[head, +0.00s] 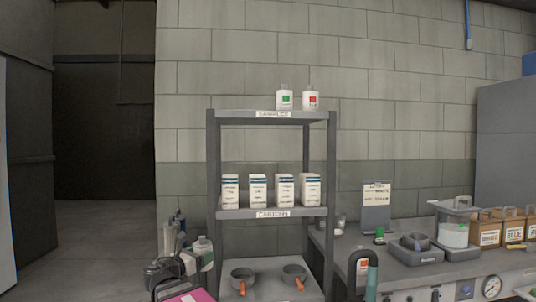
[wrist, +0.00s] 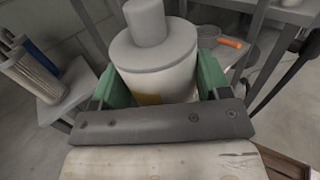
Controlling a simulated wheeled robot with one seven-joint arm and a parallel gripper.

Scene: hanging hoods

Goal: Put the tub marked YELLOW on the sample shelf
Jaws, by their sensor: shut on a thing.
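My gripper (wrist: 155,82) is shut on a white tub (wrist: 170,80) with a grey cap, its green fingers on either side. A yellow patch shows low on the tub, partly hidden by the gripper; no lettering is readable. In the head view the held tub (head: 202,244) is at lower left, left of the rack and well below its top shelf. The sample shelf (head: 235,115), labelled SAMPLES, is the top board of the grey rack. A green-marked tub (head: 285,98) and a red-marked tub (head: 311,98) stand upright on it, right of the middle. Its left part is bare.
White cartons (head: 258,190) fill the middle shelf. Pans (head: 243,278) with orange handles sit on the lower shelf. The bench (head: 400,267) at right holds a clipboard stand (head: 376,210), a balance (head: 415,243) and wooden boxes (head: 487,232). A dark hose hook (head: 364,265) rises in front.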

